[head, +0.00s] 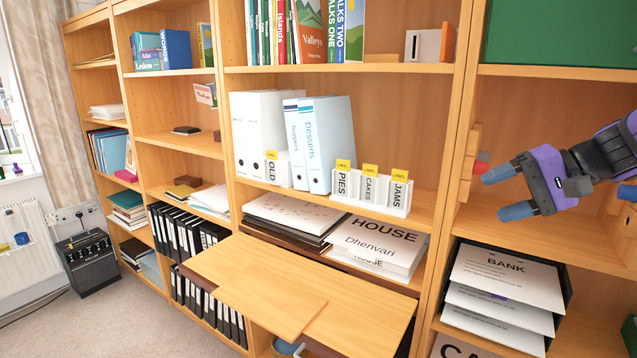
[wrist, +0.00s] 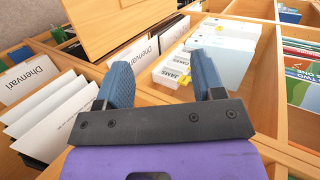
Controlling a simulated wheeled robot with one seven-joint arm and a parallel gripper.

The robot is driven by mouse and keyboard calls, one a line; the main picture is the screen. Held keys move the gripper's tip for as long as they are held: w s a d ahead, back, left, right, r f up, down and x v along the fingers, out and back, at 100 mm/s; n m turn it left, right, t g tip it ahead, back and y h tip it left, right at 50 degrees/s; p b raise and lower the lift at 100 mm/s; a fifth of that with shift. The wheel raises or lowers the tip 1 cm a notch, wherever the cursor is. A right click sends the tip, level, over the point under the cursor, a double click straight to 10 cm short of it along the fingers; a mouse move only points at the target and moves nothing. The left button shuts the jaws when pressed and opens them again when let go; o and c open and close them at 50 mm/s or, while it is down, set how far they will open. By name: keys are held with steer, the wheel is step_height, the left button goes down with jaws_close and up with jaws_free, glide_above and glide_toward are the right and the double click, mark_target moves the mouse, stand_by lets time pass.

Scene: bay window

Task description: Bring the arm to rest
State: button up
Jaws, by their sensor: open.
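My gripper (head: 500,192) is in the head view at the right, in front of the right-hand shelf section. Its two blue fingers are spread apart with nothing between them. The purple and dark grey arm reaches in from the right edge. In the wrist view my gripper (wrist: 163,82) also shows open, with the shelves beyond its fingertips. The gripper appears apart from the shelf contents; its exact distance from the upright is hard to tell.
A wooden bookcase (head: 470,85) fills most of the view. A pull-out wooden board (head: 365,308) juts out below the middle section. Papers marked BANK (head: 505,268) lie below my gripper. White label holders (head: 372,203) and white binders (head: 328,140) stand left. A black box (head: 88,262) stands on the floor.

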steer(key=s+n+h, duration=0.4)
steer(key=s+h, duration=0.6)
steer(key=s, duration=0.8)
steer(key=shift+s+a+r+n+t+h, duration=0.2)
steer(key=shift+s+r+n+t+h, duration=0.05)
steer(key=shift+s+n+t+h, duration=0.05)
